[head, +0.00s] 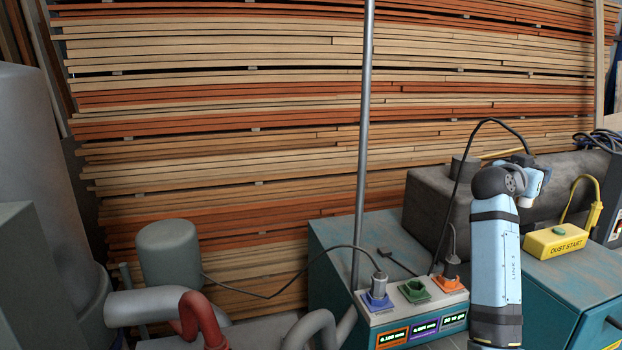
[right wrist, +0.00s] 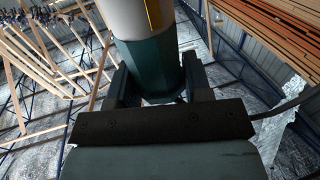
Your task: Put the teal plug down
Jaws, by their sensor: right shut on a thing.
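In the right wrist view, my right gripper (right wrist: 155,72) is shut on the teal plug (right wrist: 150,68), a teal cylinder with a white section and a yellow stripe beyond it. In the head view my right arm rises at the right, and its wrist largely hides the gripper; I cannot make out the plug there. A black cable arches from near the socket box (head: 408,318) up to this wrist. The box has blue (head: 377,301), green (head: 413,291) and orange (head: 447,284) sockets. Grey and dark plugs stand in the blue and orange ones; the green one looks empty. My left gripper is not in view.
A yellow DUST START box (head: 556,241) sits on a teal cabinet (head: 590,275) at the right. A thin grey pole (head: 363,140) stands behind the socket box. Stacked planks (head: 220,130) fill the back. Grey and red pipes (head: 200,315) lie at the lower left.

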